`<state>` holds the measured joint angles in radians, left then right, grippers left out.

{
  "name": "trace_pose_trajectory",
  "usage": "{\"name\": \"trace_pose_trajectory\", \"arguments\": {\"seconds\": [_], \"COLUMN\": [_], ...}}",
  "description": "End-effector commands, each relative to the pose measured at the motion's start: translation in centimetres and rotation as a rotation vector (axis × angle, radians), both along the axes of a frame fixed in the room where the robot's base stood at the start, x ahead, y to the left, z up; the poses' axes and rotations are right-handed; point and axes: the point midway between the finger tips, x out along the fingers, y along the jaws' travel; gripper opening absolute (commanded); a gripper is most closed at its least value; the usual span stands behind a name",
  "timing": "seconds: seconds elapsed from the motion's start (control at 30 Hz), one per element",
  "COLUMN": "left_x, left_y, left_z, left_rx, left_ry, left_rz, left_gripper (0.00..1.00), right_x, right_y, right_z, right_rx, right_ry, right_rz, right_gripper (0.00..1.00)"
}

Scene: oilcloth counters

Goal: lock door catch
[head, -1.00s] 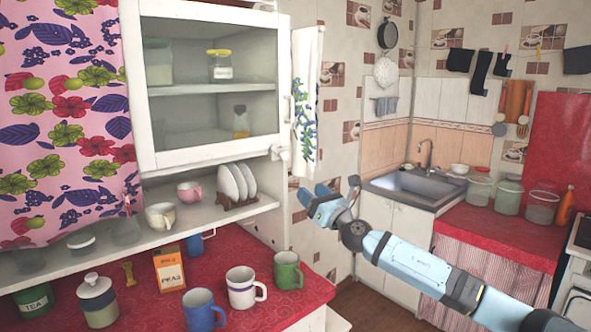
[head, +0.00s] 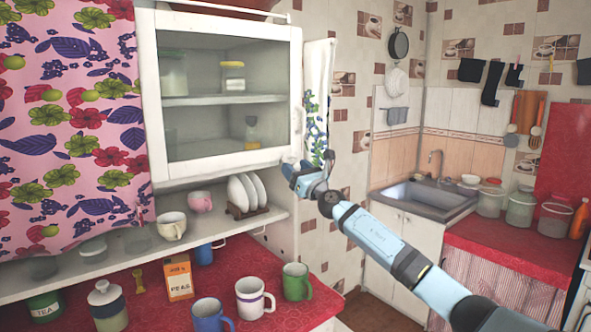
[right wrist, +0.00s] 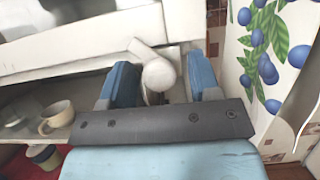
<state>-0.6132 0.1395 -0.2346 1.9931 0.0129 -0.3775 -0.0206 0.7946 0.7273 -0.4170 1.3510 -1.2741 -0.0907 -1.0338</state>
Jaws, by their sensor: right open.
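The white cabinet door (head: 222,167) with a glass pane looks closed. Its white catch sits at the lower right corner; in the head view my right gripper largely covers it. In the right wrist view the catch (right wrist: 158,75) shows a round knob with a short bar tilted up and to the left. My right gripper (head: 309,170) is open, with its blue fingers on either side of the knob. In the right wrist view the right gripper (right wrist: 160,84) shows gaps beside the knob, so it is not clamped. My left gripper is out of view.
A patterned towel (head: 317,110) hangs close to the right of the gripper. Below the cabinet is a shelf with cups and a plate rack (head: 246,212). Mugs, including a green mug (head: 296,282), stand on the red counter. A sink (head: 425,198) is farther right.

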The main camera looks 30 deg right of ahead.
Motion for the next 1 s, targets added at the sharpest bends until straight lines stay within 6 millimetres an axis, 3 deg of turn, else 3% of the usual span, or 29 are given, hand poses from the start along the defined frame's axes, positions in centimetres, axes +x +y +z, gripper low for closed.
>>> {"name": "trace_pose_trajectory", "arguments": {"seconds": [0.33,0.5,0.57,1.0], "left_x": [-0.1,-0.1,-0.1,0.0], "left_y": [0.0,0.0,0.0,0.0], "left_z": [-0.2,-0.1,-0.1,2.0], "left_rx": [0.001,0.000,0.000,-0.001], "left_ry": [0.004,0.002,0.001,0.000], "left_rz": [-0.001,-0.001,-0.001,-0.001], "left_gripper": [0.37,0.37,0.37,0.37], "right_x": [0.4,0.4,0.4,0.4], "right_y": [0.0,0.0,0.0,0.1], "right_z": [0.2,0.2,0.1,0.6], "right_rx": [-0.001,-0.001,0.000,0.095], "right_ry": [0.001,0.000,0.001,0.008], "right_rz": [0.001,0.000,0.000,0.000], "right_gripper": [0.57,0.18,0.08,0.08]}}
